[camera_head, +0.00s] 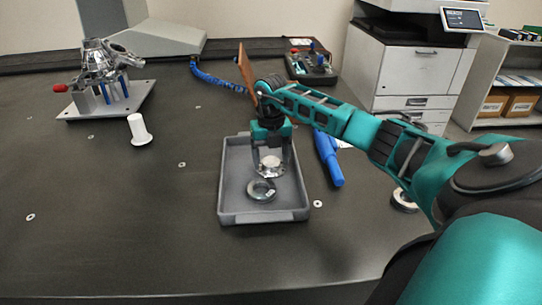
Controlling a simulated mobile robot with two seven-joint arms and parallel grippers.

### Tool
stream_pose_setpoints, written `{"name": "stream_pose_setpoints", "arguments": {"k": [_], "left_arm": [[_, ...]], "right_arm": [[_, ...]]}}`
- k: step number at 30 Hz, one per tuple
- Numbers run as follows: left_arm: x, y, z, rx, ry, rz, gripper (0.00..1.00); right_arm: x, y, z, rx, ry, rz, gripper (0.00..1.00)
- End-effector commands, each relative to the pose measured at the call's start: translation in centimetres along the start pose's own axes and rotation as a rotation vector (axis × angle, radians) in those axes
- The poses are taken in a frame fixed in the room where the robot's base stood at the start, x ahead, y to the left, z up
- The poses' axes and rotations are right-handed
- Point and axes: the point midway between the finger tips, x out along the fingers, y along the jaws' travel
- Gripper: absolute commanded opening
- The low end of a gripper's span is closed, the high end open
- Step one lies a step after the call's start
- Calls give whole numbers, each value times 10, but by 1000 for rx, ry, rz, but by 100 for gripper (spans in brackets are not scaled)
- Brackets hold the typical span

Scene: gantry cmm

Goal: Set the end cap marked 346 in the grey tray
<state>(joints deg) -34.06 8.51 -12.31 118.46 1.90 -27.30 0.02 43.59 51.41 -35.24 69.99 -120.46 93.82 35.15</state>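The grey tray (232,205) lies on the dark table in the middle of the view. My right gripper (272,170) points down over the tray, with one finger on each side of a shiny metal cap (270,163). I cannot tell whether the fingers press on this cap or stand just clear of it, nor whether it touches the tray floor. A grey-green ring-shaped part (262,190) with a small pale label lies in the tray, nearer the front. No number is readable on either part. My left gripper is not in view.
A white spool-shaped part (139,130) stands left of the tray. A metal casting on a fixture plate (112,103) is at the back left. A blue cylindrical tool (328,158) lies right of the tray. A metal ring (403,201) sits near my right arm. The front left table is mostly clear.

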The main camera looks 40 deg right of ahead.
Motion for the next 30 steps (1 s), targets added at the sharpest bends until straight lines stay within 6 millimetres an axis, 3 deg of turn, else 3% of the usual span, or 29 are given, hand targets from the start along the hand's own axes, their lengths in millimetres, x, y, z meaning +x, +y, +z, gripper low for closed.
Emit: {"name": "stream_pose_setpoints", "arguments": {"k": [11, 24, 30], "left_arm": [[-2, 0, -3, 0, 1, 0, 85], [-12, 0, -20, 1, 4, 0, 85], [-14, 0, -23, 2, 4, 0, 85]], "right_arm": [[-10, 0, 0, 0, -2, 0, 78], [-98, 0, 1, 0, -3, 1, 78], [-119, 0, 0, 1, -1, 0, 78]]}}
